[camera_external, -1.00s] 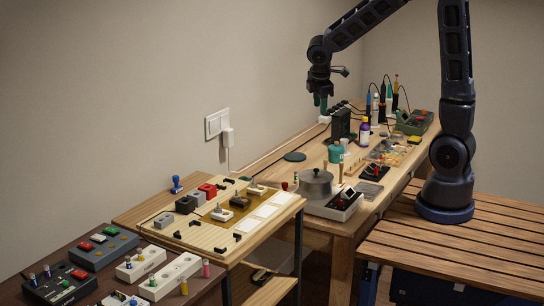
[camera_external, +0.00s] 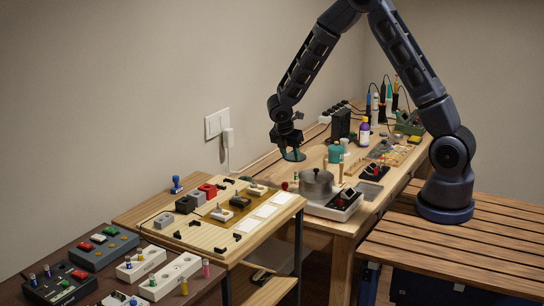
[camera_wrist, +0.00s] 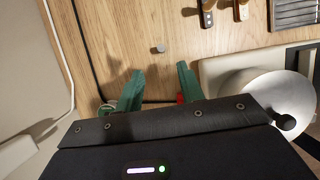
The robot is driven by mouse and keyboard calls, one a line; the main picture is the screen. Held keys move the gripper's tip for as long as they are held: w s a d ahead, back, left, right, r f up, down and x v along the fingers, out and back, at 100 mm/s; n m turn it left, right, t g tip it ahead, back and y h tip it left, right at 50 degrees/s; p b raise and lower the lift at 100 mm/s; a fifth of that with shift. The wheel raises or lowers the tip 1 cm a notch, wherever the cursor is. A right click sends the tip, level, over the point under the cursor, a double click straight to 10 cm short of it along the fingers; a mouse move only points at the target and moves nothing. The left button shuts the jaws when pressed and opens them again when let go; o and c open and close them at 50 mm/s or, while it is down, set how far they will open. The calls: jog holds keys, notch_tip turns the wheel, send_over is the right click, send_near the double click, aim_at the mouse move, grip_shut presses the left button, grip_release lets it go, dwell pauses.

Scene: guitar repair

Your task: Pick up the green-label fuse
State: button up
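I cannot make out a green-label fuse for certain. Several small upright cylinders with coloured bands stand at the lower left of the external view, among them a yellow one (camera_external: 184,287) and a pink one (camera_external: 206,270). Their labels are too small to read. My gripper (camera_external: 292,155) hangs over the far workbench near the wall, well away from them. In the wrist view its teal fingers (camera_wrist: 158,84) are apart with nothing between them. A small grey cylinder (camera_wrist: 159,47) stands on the wood beyond the fingertips.
A metal pot (camera_external: 316,182) on a white base stands right of my gripper. A light board (camera_external: 215,239) holds small switches and blocks. Dark control boxes (camera_external: 103,247) and white socket blocks (camera_external: 171,277) fill the lower-left table. A wall socket (camera_external: 216,124) has a plug and cable.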

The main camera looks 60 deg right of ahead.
aim_at(296, 183)
jog(key=x, duration=1)
jog(key=shift+s+d+f, duration=0.1)
jog(key=shift+d+f, duration=0.15)
jog(key=shift+f, duration=0.1)
grip_shut()
